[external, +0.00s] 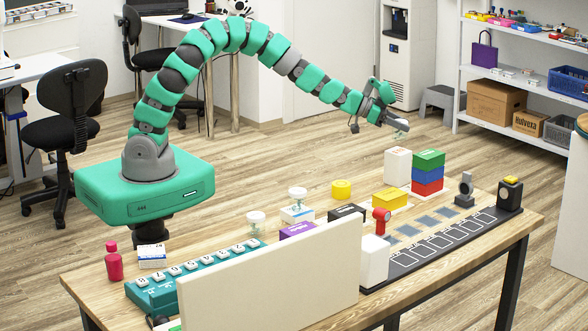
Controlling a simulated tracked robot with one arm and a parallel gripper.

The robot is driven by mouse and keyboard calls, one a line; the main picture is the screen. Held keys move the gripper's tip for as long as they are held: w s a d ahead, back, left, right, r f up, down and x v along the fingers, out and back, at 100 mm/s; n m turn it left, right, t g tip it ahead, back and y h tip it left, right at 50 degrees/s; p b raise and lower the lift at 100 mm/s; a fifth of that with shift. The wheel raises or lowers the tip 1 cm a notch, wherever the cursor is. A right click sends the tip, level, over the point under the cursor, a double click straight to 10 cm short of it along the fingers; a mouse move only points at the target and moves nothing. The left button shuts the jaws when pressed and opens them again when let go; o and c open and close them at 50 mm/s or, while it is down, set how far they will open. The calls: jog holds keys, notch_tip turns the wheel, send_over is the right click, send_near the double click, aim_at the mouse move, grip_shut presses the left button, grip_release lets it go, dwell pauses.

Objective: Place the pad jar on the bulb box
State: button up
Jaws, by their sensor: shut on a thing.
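My gripper (391,117) is high above the floor, beyond the table's far edge. It is shut on a small clear jar (401,125), which looks tilted and is partly hidden by the fingers. Two similar white-lidded clear jars are on the table: one jar (297,193) stands on a white and blue box (295,216), the other jar (256,218) stands nearer, behind a teal tray. A purple box (297,230), a black box (346,211) and a yellow box (389,200) lie nearby. Labels are too small to tell which is the bulb box.
A pale upright panel (270,285) hides part of the table front. A teal lettered tray (190,279), white block (374,262), red figure-like object (381,221), stacked coloured blocks (428,173) and yellow cylinder (341,189) stand around. A black marked strip (440,240) runs along the right.

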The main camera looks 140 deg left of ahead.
aim_at(399, 133)
jog(key=shift+f, duration=1.75)
jog(key=shift+f, duration=0.1)
jog(key=o, duration=1)
jog(key=shift+v, duration=6.1)
